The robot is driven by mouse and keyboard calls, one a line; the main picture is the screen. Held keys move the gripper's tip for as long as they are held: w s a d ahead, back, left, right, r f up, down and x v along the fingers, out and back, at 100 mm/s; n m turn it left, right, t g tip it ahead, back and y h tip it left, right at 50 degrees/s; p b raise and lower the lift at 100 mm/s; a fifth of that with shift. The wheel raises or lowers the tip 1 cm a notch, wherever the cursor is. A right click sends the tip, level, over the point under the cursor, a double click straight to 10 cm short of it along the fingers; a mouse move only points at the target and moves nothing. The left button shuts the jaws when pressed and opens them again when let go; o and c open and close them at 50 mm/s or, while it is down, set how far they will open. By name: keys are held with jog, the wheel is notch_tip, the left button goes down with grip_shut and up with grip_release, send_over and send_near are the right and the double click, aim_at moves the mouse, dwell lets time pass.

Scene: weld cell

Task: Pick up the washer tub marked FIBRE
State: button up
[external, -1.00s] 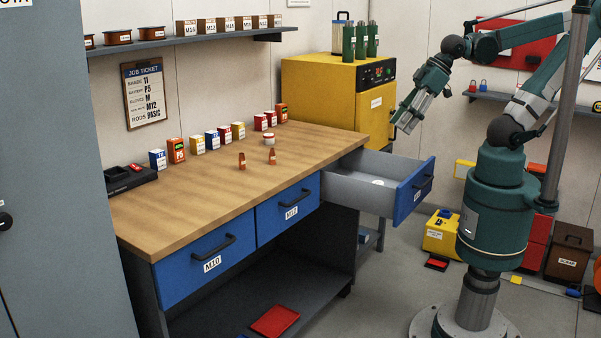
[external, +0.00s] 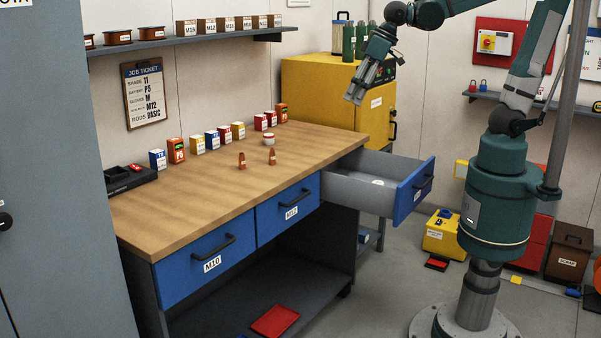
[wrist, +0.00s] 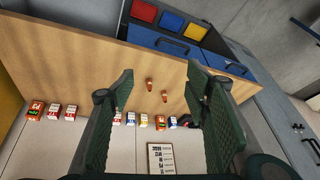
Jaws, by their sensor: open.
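A small round red-and-white tub (external: 268,139) stands on the back half of the wooden bench, just behind two orange-brown cones. A pale round thing (external: 378,182) lies in the open drawer at the bench's right end. I cannot read FIBRE on either one. My gripper (external: 355,99) is open and empty, pointing down and left, high near the bench's right end in front of the yellow cabinet. In the wrist view my gripper (wrist: 160,82) has its fingers wide apart, with the cones visible between them. I cannot make out the tub there; a finger may hide it.
Two cones (external: 242,160) stand on the bench (external: 200,208). Several small boxes (external: 212,139) line its back edge, and a black tray (external: 125,178) is at the left. The blue-fronted drawer (external: 413,193) sticks out at the right. The yellow cabinet (external: 320,92) stands behind. The bench front is clear.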

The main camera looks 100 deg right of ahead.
jog(key=w+d+m+g+p, duration=0.1)
jog(key=w+d+m+p, duration=0.2)
jog(key=w+d, duration=0.6)
jog(key=m+g+p, duration=0.4)
jog(key=m+p, duration=0.4)
jog(key=p, duration=0.1)
send_over(269, 135)
jog(key=shift+y, duration=0.3)
notch_tip(269, 135, down, 16)
jog(key=shift+f, duration=0.1)
jog(key=shift+d+f, duration=0.3)
jog(key=shift+f, duration=0.05)
jog(key=shift+f, duration=0.1)
jog(key=shift+f, duration=1.2)
jog(key=shift+f, duration=0.1)
jog(key=shift+f+p, duration=0.3)
jog(key=shift+f, duration=2.2)
